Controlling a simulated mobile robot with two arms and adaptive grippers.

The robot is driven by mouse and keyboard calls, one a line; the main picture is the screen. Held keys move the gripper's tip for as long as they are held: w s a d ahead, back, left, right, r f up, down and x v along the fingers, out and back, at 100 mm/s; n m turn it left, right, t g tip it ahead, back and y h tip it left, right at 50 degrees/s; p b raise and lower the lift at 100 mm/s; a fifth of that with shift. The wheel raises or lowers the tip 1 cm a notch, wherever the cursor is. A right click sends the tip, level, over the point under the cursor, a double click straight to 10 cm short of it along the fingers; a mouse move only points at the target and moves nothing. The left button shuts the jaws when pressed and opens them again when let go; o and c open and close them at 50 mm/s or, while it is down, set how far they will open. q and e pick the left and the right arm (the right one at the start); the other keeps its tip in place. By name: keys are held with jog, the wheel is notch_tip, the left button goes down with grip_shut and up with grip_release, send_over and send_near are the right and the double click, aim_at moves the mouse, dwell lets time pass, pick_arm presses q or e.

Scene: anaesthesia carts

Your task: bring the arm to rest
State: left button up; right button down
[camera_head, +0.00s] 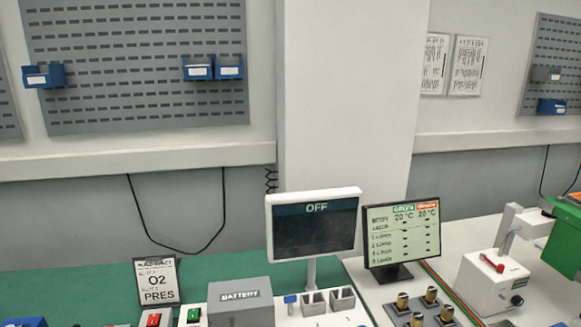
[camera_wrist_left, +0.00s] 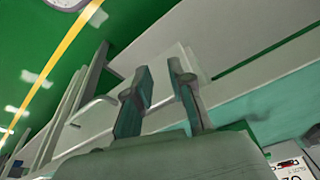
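My left gripper (camera_wrist_left: 161,75) shows in the left wrist view. Its two dark fingers stand apart with a clear gap and nothing between them, so it is open and empty. Beyond the fingers are a pale grey panel and green surfaces. Neither gripper shows in the head view, and neither arm is visible there. My right gripper is in no view.
In the head view, a monitor reading OFF (camera_head: 314,228) and a lit temperature screen (camera_head: 402,238) stand at the workbench. A grey battery box (camera_head: 240,302), an O2 PRES card (camera_head: 157,283) and a white device (camera_head: 490,284) are nearby. Green bench top (camera_head: 60,290) at left is mostly clear.

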pick_arm(q)
notch_tip(320, 180, down, 16)
jog(key=s+r+b, duration=0.1)
jog(key=s+b, duration=0.1)
jog(key=b, duration=0.1)
jog(key=s+a+f+g+b, duration=0.1)
jog(key=s+f+b, duration=0.1)
jog(key=s+f, duration=0.7)
jog(key=s+a+f+g+b, duration=0.1)
jog(key=s+f, duration=0.7)
jog(key=f, duration=0.8)
jog(key=shift+s+a+f+b, duration=0.3)
jog(key=shift+s+a+b, duration=0.1)
jog(key=shift+a+b, duration=0.35)
